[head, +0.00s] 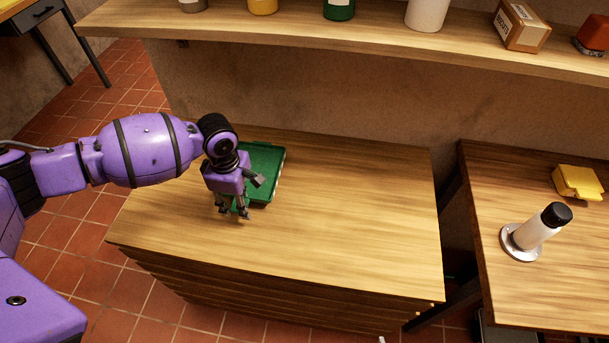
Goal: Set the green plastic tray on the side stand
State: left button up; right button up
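The green plastic tray (267,160) lies flat on the top of the wooden chest in the middle, towards its far left part. My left gripper (233,211) is over the tray's near-left side and hides part of it. Its fingers point down and look spread apart. I cannot tell whether they touch the tray's rim. My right gripper is out of view. No surface is marked as the side stand; a separate wooden table (520,285) stands at the right.
The wooden chest (350,225) is clear right of the tray. The right table holds a white cylinder with a black top (541,230) and a yellow box (578,182). A gap separates chest and table. A shelf (330,34) with jars and a carton (520,27) runs above.

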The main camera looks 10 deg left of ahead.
pick_arm(q)
notch_tip(320, 180, down, 3)
jog(key=shift+f, duration=0.15)
jog(key=shift+s, duration=0.1)
jog(key=o, duration=1.4)
jog(key=shift+r, duration=0.2)
notch_tip(320, 180, up, 12)
jog(key=p, duration=0.1)
jog(key=shift+f, duration=0.15)
